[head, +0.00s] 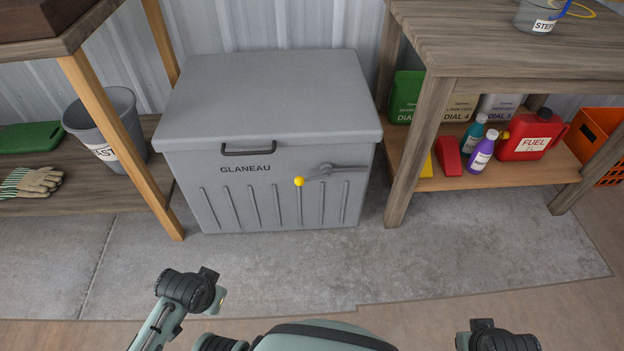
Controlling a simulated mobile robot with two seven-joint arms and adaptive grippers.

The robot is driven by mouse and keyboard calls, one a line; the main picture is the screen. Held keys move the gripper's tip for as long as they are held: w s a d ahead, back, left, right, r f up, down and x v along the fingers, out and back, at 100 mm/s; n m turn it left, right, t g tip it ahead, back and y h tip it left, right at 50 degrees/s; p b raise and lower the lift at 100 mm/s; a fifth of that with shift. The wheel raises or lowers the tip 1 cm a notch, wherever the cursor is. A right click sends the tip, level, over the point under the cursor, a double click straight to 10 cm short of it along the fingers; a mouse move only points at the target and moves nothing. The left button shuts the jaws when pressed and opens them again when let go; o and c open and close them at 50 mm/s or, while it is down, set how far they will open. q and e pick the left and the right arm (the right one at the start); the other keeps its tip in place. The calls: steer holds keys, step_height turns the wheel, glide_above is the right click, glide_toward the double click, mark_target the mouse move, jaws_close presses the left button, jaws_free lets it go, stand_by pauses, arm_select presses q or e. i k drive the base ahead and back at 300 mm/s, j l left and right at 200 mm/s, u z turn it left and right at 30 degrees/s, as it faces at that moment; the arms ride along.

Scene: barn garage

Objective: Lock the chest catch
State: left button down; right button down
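A grey chest (270,140) labelled GLANEAU stands on the concrete floor between two wooden benches, its lid down. A dark pull handle (249,149) is on the front edge of the lid. The chest catch (326,171) is on the right part of the front, below the lid. Its grey lever points left and slightly down, ending in a yellow knob (299,182). A grey bar runs right from its pivot. Parts of my two arms show at the bottom edge, well short of the chest. Neither gripper's fingers are in view.
The left bench (80,65) holds a grey bin (105,115), gloves (38,182) and a green case on its lower shelf. The right bench (500,40) holds bottles and a red fuel can (530,135) below. The concrete floor (280,260) before the chest is clear.

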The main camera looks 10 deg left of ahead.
mark_target(299, 181)
steer(key=k+l, duration=0.15)
steer(key=l, duration=0.25)
steer(key=k+l, duration=0.1)
steer(key=l, duration=0.3)
steer(key=k+l, duration=0.15)
steer(key=l, duration=0.25)
steer(key=k+l+u, duration=0.1)
steer(key=l, duration=0.25)
